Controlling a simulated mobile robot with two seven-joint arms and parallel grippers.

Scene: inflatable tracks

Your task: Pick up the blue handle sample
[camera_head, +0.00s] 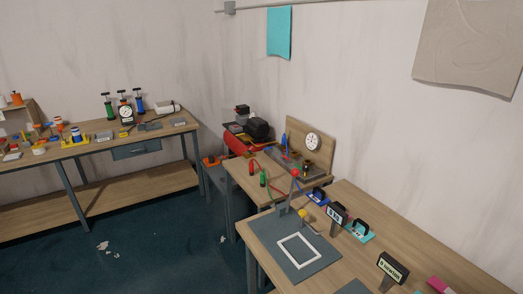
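A blue plate with a black arched handle (318,196) lies on the near right wooden table, close to its wall side. A second, lighter cyan plate with a black handle (359,232) lies nearer to me on the same table. I take the darker blue one as the blue handle sample, but I cannot be sure. Both stand free of any gripper. Neither of my grippers shows in this view.
A dark grey mat with a white square frame (297,250) covers the near table's left part. Small dark display signs (337,215) (393,267) stand beside the samples. A table with a dial gauge (312,141) stands behind. Open floor (150,240) lies to the left.

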